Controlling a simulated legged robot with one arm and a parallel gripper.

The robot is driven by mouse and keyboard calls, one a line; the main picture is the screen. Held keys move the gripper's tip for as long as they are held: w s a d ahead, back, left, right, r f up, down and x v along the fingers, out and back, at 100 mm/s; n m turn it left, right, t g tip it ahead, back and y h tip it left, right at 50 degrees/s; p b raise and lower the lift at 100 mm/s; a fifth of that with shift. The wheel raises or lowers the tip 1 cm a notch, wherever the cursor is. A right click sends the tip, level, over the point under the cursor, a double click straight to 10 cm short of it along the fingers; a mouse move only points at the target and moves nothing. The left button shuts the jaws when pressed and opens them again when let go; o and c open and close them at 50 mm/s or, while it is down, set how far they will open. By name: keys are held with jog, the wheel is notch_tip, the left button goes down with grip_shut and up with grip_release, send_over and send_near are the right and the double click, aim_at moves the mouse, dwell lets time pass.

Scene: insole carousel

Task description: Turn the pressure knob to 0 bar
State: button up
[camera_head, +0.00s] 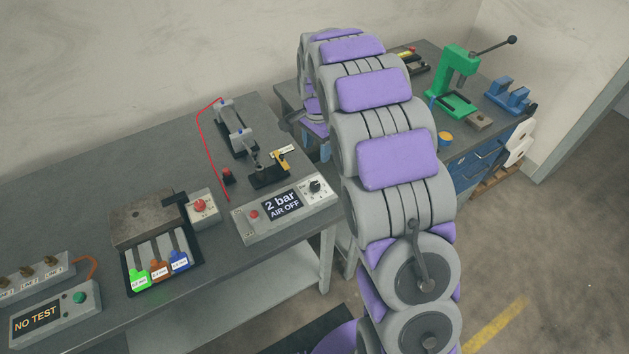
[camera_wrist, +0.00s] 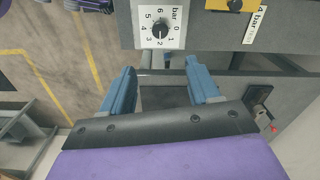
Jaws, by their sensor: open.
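The pressure knob (camera_wrist: 160,29) is a small black dial on a white plate marked "bar" with numbers 0 to 6. In the wrist view, its pointer appears to be toward the 2. In the head view, the knob (camera_head: 315,186) sits at the right end of a grey control box (camera_head: 250,235), whose display (camera_head: 283,205) reads "2 bar AIR OFF". My gripper (camera_wrist: 162,77) is open and empty, its two blue fingers spread below the knob in the wrist view and apart from it.
A red button (camera_head: 254,214) is on the same box. A "4 bar" label (camera_wrist: 255,25) is right of the knob. A red-button box (camera_head: 200,208) and coloured tags (camera_head: 160,270) lie to the left.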

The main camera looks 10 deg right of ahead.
aim_at(314, 184)
jog(key=f, duration=0.4)
jog(key=f+b, duration=0.1)
jog(key=f, duration=0.4)
jog(key=f+b, duration=0.1)
jog(key=f, duration=0.4)
jog(key=shift+a+f, duration=0.2)
jog(key=shift+a, duration=0.1)
jog(key=shift+d+f, duration=0.15)
jog(key=shift+f, duration=0.45)
jog(key=shift+a, duration=0.45)
jog(key=shift+c, duration=0.8)
jog(key=shift+d, duration=0.25)
jog(key=c, duration=0.9)
